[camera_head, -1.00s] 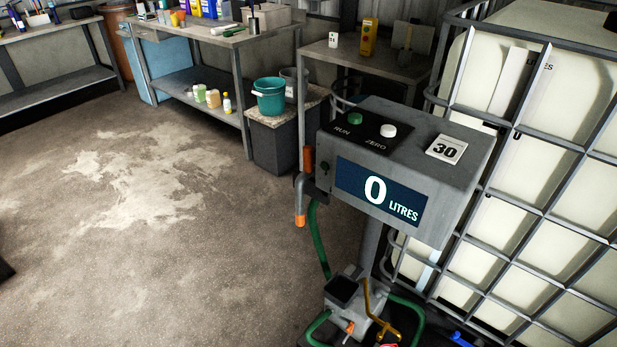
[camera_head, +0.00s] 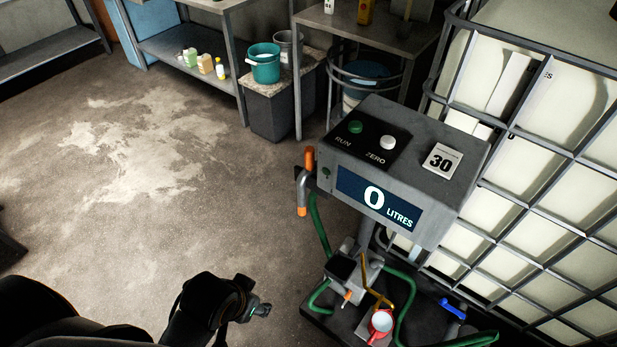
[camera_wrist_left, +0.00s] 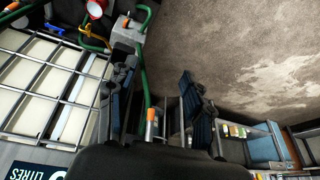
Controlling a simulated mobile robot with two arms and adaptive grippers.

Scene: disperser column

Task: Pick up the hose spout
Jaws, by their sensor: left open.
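The hose spout (camera_head: 302,192) is a bent grey pipe with an orange grip at its top and an orange tip. It hangs upright at the left side of the grey display box, with a green hose near it. My left gripper (camera_head: 262,309) is low in the head view, left of and apart from the spout. In the left wrist view the open left gripper (camera_wrist_left: 160,95) has its dark fingers spread wide. The spout's orange-tipped end (camera_wrist_left: 151,124) shows between them, partly hidden behind the gripper body. My right gripper is not in view.
The display box (camera_head: 400,170) reads 0 litres, with RUN and ZERO buttons. Below are a pump (camera_head: 350,268), green hoses and a red-rimmed cup (camera_head: 380,323). A caged white tank (camera_head: 550,200) fills the right. The floor (camera_head: 130,220) at left is clear.

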